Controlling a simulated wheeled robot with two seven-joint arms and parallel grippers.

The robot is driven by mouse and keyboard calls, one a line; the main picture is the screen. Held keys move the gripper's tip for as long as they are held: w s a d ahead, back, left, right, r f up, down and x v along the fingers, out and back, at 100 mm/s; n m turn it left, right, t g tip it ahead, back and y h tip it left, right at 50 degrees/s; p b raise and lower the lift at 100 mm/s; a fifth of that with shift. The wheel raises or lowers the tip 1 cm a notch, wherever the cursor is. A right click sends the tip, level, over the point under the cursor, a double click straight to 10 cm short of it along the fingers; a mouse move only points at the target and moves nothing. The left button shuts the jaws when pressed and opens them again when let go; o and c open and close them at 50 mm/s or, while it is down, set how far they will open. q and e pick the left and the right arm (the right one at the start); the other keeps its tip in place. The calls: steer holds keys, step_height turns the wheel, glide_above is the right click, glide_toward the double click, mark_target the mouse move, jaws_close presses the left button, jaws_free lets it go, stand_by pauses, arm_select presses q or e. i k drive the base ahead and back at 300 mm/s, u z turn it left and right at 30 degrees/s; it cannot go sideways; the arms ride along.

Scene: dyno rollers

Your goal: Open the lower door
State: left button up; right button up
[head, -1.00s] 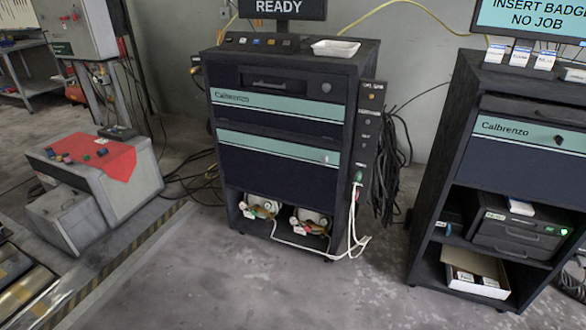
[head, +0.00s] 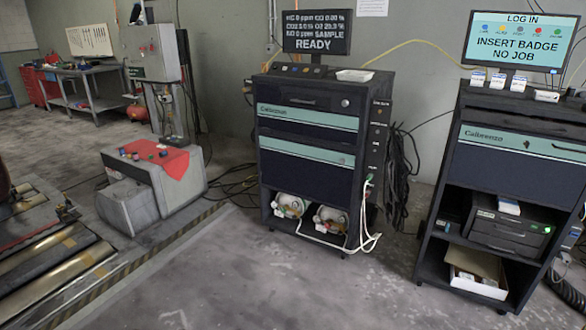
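A dark cabinet (head: 264,145) labelled Calbrenzo stands in the middle of the head view against the wall. Its lower door (head: 305,173) is a dark panel with a teal band along the top and looks closed. A small round knob or lock (head: 343,160) sits at the right end of that band. Above it is an upper front (head: 305,122) with a similar teal band. Below the door is an open shelf with two round units (head: 290,206) and white hoses. Neither of my grippers shows in the view.
A second Calbrenzo cabinet (head: 525,165) stands at the right, with a printer-like unit and a white box on its shelves. A grey bench unit (head: 185,186) with a red cloth and rollers (head: 50,270) are at the left. The floor (head: 270,285) in front is clear.

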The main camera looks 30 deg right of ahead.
mark_target(317, 172)
steer(key=u, duration=0.2)
steer(key=i, duration=1.35)
